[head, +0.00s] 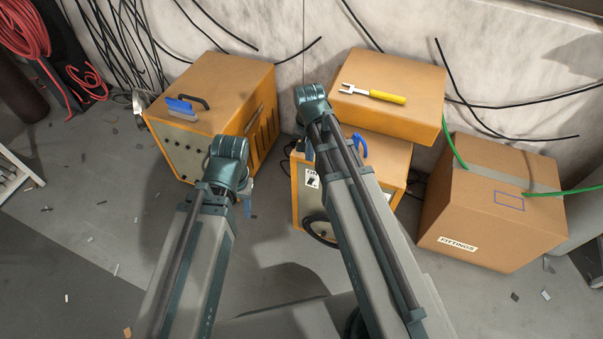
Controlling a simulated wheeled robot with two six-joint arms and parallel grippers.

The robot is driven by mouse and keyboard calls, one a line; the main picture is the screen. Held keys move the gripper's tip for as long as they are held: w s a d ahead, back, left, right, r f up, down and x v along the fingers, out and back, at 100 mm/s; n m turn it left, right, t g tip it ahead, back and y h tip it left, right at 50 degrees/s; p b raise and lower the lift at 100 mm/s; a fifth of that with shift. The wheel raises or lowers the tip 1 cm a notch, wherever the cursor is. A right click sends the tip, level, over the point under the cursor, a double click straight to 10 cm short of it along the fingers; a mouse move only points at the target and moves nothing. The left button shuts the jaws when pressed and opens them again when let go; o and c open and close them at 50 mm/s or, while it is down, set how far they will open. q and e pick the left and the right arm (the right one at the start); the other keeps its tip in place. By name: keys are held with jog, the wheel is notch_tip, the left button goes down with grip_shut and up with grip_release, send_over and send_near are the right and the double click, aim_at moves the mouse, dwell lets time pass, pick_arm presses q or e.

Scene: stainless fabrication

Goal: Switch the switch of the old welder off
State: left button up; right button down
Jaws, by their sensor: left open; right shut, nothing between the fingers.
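Two orange welders stand on the floor. The right one (399,158) has a pale front panel with a small black-and-white plate (312,178) that looks like its switch; its setting is too small to read. Which is the old one I cannot tell for sure. My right gripper (309,153) is shut and empty, mostly hidden behind its wrist, just above the plate at the right welder's front; contact cannot be told. My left gripper (248,203) is open and empty, partly hidden, between the two welders.
An orange-brown box (390,85) on the right welder carries a yellow-handled wrench (372,92). A blue brush (181,107) lies on the left welder. A cardboard fittings box (490,205) stands at right. Cables hang along the wall. The floor at left has small scraps.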

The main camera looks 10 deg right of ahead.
aim_at(309, 183)
jog(key=shift+w+r, duration=0.1)
jog(key=shift+r, duration=0.15)
jog(key=shift+f, duration=0.15)
jog(key=f+b, duration=1.3)
jog(key=b, duration=0.1)
jog(key=shift+w+d+f, duration=0.2)
jog(key=shift+w+f, duration=0.2)
